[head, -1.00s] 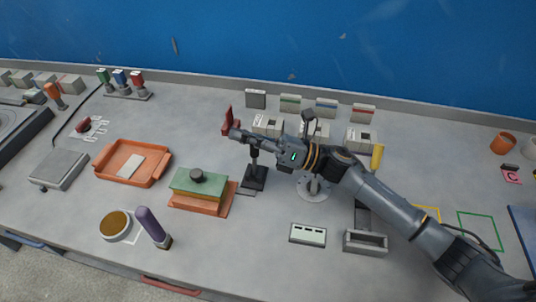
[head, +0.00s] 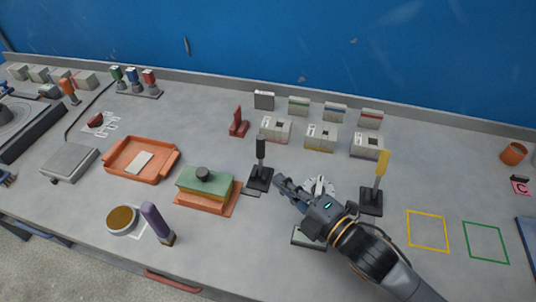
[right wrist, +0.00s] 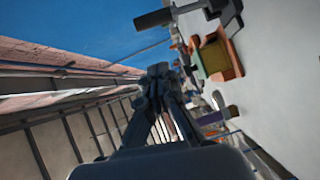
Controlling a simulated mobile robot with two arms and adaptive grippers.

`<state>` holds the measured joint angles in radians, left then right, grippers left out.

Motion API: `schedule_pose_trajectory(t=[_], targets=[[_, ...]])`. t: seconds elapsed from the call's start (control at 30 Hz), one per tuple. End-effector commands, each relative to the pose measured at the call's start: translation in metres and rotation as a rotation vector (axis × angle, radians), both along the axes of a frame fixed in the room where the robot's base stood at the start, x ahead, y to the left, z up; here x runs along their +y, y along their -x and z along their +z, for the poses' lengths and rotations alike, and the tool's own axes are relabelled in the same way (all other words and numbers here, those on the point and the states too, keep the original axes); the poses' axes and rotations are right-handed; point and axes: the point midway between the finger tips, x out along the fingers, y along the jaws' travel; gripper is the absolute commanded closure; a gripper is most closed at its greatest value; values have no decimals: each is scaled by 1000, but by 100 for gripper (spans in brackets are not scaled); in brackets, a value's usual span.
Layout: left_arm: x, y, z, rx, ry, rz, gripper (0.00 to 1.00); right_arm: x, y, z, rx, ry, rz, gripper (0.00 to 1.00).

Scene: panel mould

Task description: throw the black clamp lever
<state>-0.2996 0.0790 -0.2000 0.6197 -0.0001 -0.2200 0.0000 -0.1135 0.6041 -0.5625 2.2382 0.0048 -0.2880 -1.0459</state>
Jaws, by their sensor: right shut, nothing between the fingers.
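The black clamp lever (head: 261,153) stands upright on its dark base (head: 260,179), just right of the green-topped mould (head: 205,184). In the right wrist view the lever (right wrist: 153,20) shows sideways near the top. My right gripper (head: 280,182) is shut and empty, low to the right of the lever base, with a small gap between. Its fingers (right wrist: 158,72) show together in the right wrist view. A dark piece at the left edge looks like the tip of my left gripper (head: 5,178); its jaws cannot be made out.
A yellow-handled lever (head: 382,164) stands right of my right gripper. A red upright piece (head: 238,121) is behind the black lever. Several grey boxes (head: 321,138) line the back. An orange tray (head: 112,158) and a purple-handled tool (head: 154,220) are left. My right arm partly covers a white panel (head: 305,238).

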Motion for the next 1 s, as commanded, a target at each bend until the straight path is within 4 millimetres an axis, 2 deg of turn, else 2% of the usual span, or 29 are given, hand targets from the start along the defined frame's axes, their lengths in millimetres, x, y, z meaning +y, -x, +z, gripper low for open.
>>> schedule_pose_trajectory(t=[0.1, 0.27, 0.4, 0.5, 1.0], targets=[[0, 0, 9, 0, 0, 0, 53, 18, -23, 3, -3, -4, -1, 100], [1, 0, 16, 0, -1, 0, 53, 39, -48, 1, -3, -3, 2, 100], [1, 0, 21, 1, -2, -1, 53, 33, -69, -4, -2, 3, 0, 100], [2, 0, 23, 1, -2, -1, 53, 32, -78, -6, -1, 1, 1, 100], [1, 0, 25, 0, -2, -1, 53, 31, -84, -7, 3, 0, 1, 100]])
